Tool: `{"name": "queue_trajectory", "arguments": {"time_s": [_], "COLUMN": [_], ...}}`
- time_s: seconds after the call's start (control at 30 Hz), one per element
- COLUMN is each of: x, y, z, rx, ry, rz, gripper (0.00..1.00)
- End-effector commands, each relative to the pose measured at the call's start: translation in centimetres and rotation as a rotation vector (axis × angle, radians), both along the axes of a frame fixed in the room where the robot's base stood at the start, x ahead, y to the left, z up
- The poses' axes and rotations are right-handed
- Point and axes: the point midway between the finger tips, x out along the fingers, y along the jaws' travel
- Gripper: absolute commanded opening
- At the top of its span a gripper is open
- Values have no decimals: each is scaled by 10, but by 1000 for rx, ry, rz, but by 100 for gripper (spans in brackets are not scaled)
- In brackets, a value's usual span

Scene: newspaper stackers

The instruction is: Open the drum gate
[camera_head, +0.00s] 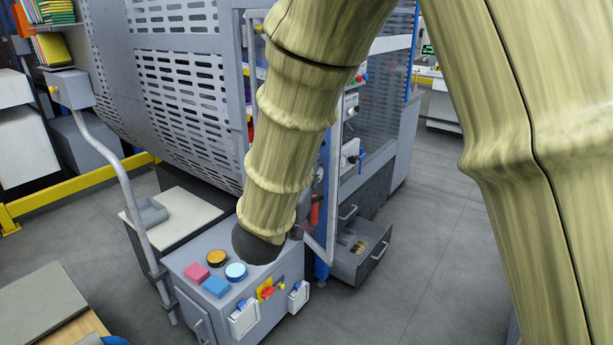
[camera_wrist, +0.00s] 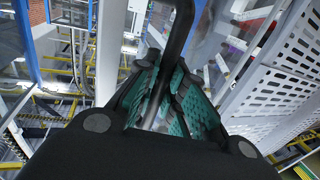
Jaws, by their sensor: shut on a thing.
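My gripper (camera_wrist: 168,92) shows in the wrist view, with teal ribbed pads on its two fingers. It is shut on a black bar-like handle (camera_wrist: 183,28), which rises between the fingers to the top of that view. In the head view my arm hides nearly all of the gripper, its grip and the handle. A grey perforated curved drum guard (camera_head: 178,65) stands left of my arm; a perforated panel (camera_wrist: 290,72) also fills the right of the wrist view. A grey-framed clear panel (camera_head: 385,95) stands behind my arm. I cannot tell which panel the handle belongs to.
A grey control box (camera_head: 228,285) with colored buttons stands below my arm. An open drawer (camera_head: 362,258) juts out to its right. A bent grey pipe (camera_head: 128,185) and a yellow rail (camera_head: 70,190) are at left. Grey floor (camera_head: 430,265) is clear at right.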

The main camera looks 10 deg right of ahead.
Motion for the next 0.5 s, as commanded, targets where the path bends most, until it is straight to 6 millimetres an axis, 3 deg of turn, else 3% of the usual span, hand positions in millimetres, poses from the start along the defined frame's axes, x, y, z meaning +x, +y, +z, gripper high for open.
{"name": "queue_trajectory", "arguments": {"time_s": [0.03,0.17,0.5], "x": [0,0,-1], "y": [0,0,3], "z": [0,0,0], "rx": [-2,-1,-1], "ry": [0,0,0], "rz": [-1,0,3], "gripper": [13,34,34]}}
